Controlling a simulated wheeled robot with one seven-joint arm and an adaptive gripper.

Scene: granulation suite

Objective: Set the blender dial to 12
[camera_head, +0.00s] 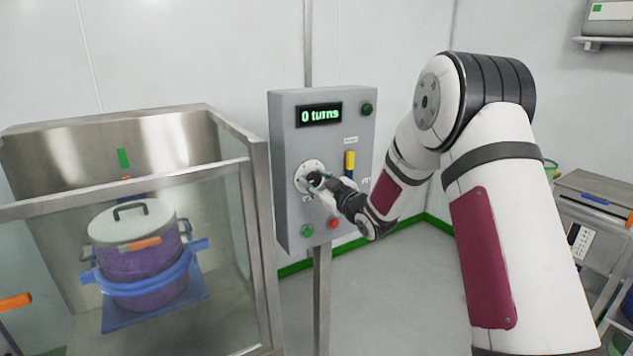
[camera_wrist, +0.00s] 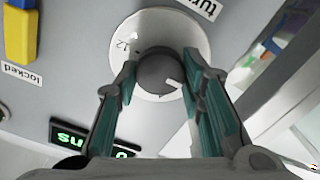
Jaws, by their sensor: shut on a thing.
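The blender dial (camera_wrist: 160,74) is a dark round knob with a white pointer mark, set on a pale round scale plate (camera_wrist: 126,40). A "12" is readable on the plate at the upper left in the wrist view; other marks are hidden. My gripper (camera_wrist: 160,80) is shut on the dial, one teal-padded finger on each side. In the head view my gripper (camera_head: 318,181) reaches the dial plate (camera_head: 303,168) on the grey control box (camera_head: 289,130) and hides most of the dial. The display (camera_head: 319,115) reads "0 turns" in green.
A yellow and blue switch (camera_head: 350,163) sits right of the dial, near a "locked" label (camera_wrist: 22,74). Green (camera_head: 307,231) and red (camera_head: 334,222) buttons are below. A clear-sided enclosure (camera_head: 258,230) with a lidded purple vessel (camera_head: 140,262) stands left.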

